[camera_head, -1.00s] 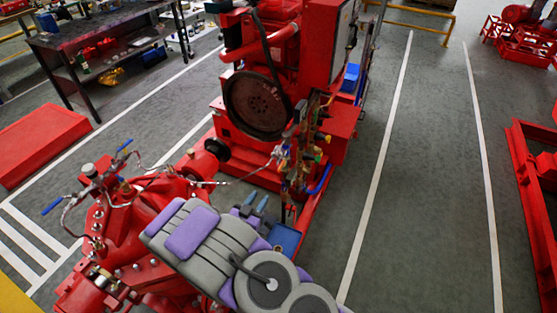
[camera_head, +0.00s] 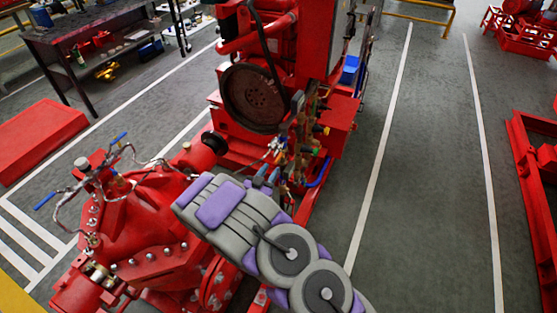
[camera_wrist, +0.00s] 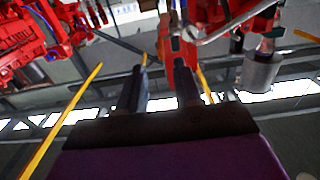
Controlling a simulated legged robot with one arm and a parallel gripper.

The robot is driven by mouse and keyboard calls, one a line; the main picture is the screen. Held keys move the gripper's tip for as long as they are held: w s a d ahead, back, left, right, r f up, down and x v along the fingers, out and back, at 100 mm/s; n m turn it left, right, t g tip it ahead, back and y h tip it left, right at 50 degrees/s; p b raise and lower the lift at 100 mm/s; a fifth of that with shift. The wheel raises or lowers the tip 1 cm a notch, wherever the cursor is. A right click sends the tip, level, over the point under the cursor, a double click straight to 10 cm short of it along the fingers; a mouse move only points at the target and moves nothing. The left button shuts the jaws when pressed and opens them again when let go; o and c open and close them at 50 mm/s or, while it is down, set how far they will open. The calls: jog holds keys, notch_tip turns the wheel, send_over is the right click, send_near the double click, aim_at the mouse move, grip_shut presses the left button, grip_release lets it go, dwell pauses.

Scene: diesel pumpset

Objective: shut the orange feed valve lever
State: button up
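A cluster of small valves and fittings (camera_head: 303,135) with several coloured handles stands on the front of the red engine. I cannot pick out the orange feed valve lever among them for sure. My gripper (camera_head: 266,178) is just left of and below this cluster in the head view, partly hidden by my arm. In the wrist view my gripper (camera_wrist: 159,88) shows two dark fingers apart with nothing seen held between them. A silver pipe and red parts lie beyond the fingertips there.
The red pump (camera_head: 150,240) with blue-handled levers (camera_head: 45,201) is at the left of my arm. The dark flywheel (camera_head: 254,97) is above the gripper. A workbench (camera_head: 110,45) stands at the back left. The floor lane (camera_head: 430,170) on the right is clear.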

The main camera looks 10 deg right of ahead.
aim_at(277, 159)
jog(key=b+x, duration=0.1)
jog(key=x, duration=0.5)
jog(key=shift+w+f, duration=0.1)
jog(key=shift+w, duration=0.15)
jog(key=shift+w+d, duration=0.35)
jog(key=shift+a, duration=0.1)
jog(key=shift+a, duration=0.15)
jog(key=shift+c, duration=1.1)
grip_shut()
